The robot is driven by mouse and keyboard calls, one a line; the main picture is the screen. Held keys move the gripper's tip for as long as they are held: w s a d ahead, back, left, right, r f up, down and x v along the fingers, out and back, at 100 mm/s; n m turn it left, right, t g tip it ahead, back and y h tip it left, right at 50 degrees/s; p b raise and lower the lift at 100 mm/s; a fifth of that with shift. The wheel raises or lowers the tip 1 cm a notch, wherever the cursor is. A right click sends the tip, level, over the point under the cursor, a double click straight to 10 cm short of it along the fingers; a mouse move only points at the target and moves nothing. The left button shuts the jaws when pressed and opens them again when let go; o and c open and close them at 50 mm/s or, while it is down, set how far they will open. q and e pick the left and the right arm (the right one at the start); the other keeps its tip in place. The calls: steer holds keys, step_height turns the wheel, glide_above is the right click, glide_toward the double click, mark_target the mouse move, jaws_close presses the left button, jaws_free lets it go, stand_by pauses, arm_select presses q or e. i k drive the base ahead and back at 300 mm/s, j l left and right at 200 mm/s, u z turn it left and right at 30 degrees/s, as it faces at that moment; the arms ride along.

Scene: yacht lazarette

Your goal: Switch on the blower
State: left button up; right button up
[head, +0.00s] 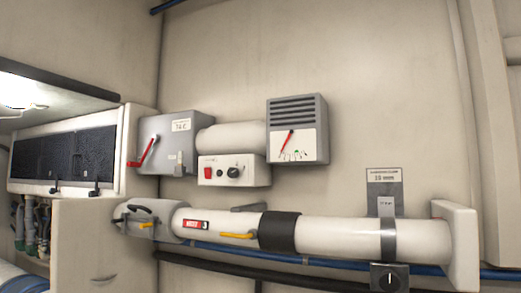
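A white cylinder (232,137), which may be the blower, is mounted on the back wall between two grey boxes. Below it is a white control box (243,177) with a red switch (208,174) and a black round knob (233,172). The label by the switch is too small to read, and I cannot tell the switch's position. Neither of my grippers is in view.
A grey box (168,130) with a red lever (148,152) hangs left, and a vented box (298,110) with a red pointer (287,140) right. Below runs a white pipe (345,234) with a yellow handle (238,236). A black rotary switch (390,279) sits lower right.

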mark_target(207, 170)
steer(key=i+j, duration=0.1)
steer(key=j, duration=0.4)
steer(key=i+j, duration=0.1)
steer(key=j, duration=0.35)
steer(key=i+j, duration=0.1)
steer(key=j, duration=0.4)
steer(key=z, duration=0.05)
